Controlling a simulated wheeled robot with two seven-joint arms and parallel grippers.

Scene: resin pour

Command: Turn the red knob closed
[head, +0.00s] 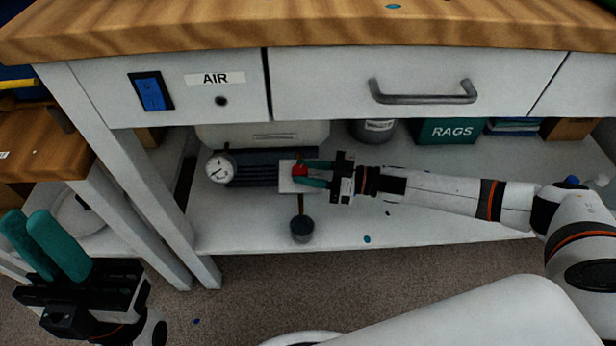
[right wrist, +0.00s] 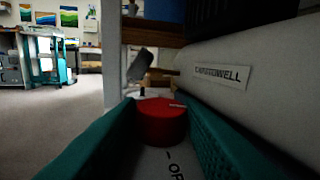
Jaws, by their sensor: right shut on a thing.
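The red knob (head: 299,170) sits on a white block (head: 287,184) on the low shelf under the bench. In the right wrist view the red knob (right wrist: 160,121) is between the two teal fingers, with a pale mark on its top and part of a printed label in front of it. My right gripper (head: 314,174) reaches in from the right and is shut on the knob. My left gripper (head: 45,246) is at the lower left, away from the knob. Its teal fingers stand close together, and whether they touch is unclear.
A pressure gauge (head: 220,168) is left of the block, and a dark cylinder (head: 302,230) is in front of it. A green RAGS box (head: 447,131) and a grey can (head: 372,130) stand behind. The bench drawer (head: 420,70) overhangs the shelf (head: 400,227).

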